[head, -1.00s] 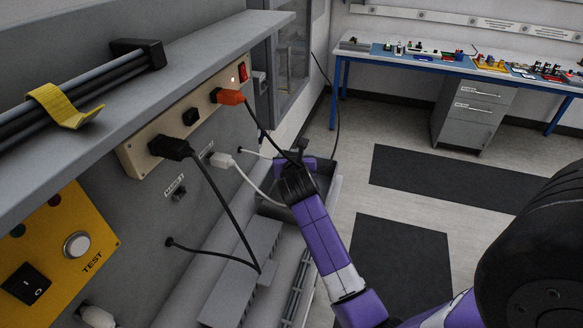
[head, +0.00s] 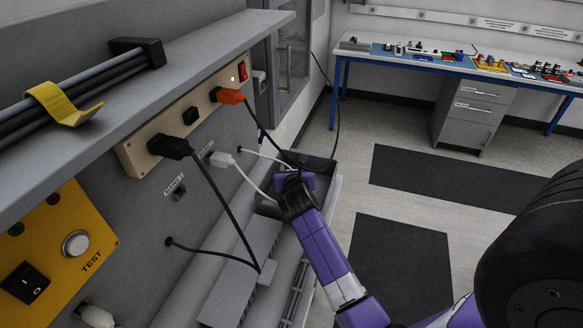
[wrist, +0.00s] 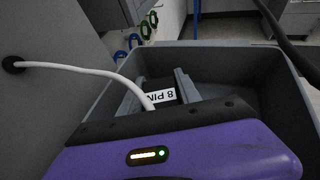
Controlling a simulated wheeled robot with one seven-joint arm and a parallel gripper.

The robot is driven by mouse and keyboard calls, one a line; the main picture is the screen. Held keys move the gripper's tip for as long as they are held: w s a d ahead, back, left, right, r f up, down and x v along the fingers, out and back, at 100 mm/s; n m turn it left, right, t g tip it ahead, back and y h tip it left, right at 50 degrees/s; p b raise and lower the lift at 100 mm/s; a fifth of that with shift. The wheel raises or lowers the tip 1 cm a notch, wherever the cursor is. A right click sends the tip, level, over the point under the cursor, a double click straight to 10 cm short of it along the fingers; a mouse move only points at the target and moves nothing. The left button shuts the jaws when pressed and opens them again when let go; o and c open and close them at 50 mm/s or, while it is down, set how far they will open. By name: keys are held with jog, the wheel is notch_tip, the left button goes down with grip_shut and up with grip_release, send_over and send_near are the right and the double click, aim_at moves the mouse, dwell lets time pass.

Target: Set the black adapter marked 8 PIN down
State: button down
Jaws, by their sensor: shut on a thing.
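The black adapter (wrist: 155,86), with a white 8 PIN label, shows in the wrist view between the two grey fingers of my gripper (wrist: 158,90). The gripper is shut on it. In the wrist view the adapter appears within the outline of a grey bin (wrist: 266,62); I cannot tell whether it touches the bin's floor. In the head view my gripper (head: 292,178) is at the bin (head: 331,192) beside the panel, and the adapter is not clearly visible there.
A white cable (wrist: 75,69) runs from the grey panel towards the gripper. An orange plug (head: 230,96) and a black plug (head: 170,147) sit in the beige socket strip (head: 138,160), with cables hanging near my arm. A workbench (head: 440,62) stands farther back.

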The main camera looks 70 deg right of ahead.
jog(key=shift+f, duration=0.15)
jog(key=c, duration=1.1)
grip_release()
jog(key=shift+r, duration=0.4)
jog(key=v, duration=1.2)
jog(key=shift+r, duration=0.15)
